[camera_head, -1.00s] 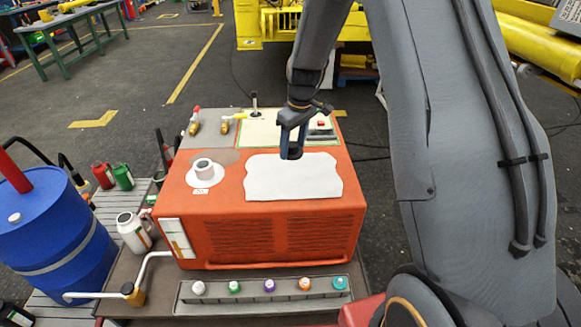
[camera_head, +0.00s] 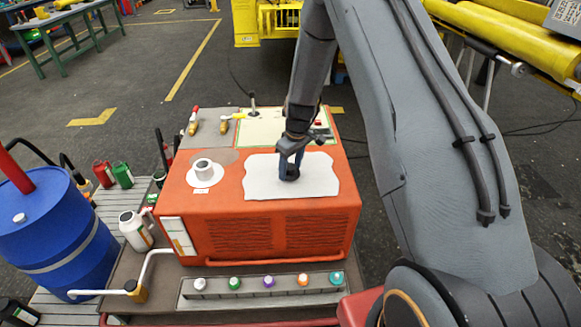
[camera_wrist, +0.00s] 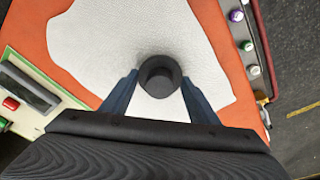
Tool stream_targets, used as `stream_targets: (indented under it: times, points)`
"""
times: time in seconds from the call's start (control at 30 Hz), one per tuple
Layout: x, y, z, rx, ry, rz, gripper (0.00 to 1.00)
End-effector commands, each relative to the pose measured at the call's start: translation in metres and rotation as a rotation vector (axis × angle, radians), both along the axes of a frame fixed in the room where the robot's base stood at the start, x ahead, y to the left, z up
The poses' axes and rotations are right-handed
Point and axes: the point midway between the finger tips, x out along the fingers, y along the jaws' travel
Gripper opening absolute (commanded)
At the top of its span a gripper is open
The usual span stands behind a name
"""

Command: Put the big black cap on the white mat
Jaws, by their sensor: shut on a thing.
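The white mat (camera_head: 262,184) lies flat on top of the orange machine, and it fills much of the wrist view (camera_wrist: 105,40). My gripper (camera_head: 290,174) points down over the middle of the mat.
A control panel with a red button (camera_head: 319,125) and a lever lies behind. A rack with several coloured caps (camera_head: 268,282) runs along the front. A blue drum (camera_head: 50,230) stands at the left.

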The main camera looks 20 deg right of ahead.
Motion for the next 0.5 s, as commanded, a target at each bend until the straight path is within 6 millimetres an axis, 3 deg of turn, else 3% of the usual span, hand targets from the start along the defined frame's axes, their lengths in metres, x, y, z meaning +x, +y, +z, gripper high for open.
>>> stream_targets:
  times: [0.13, 0.17, 0.27, 0.5]
  points:
    - [0.0, 0.0, -0.003, 0.0, 0.0, 0.0, 0.29]
    - [-0.0001, 0.0, -0.0034, -0.001, 0.001, 0.0, 0.56]
    - [-0.0004, 0.0, -0.0027, -0.001, 0.001, 0.0, 0.73]
    - [-0.0003, 0.0, -0.0025, -0.001, 0.001, 0.0, 0.73]
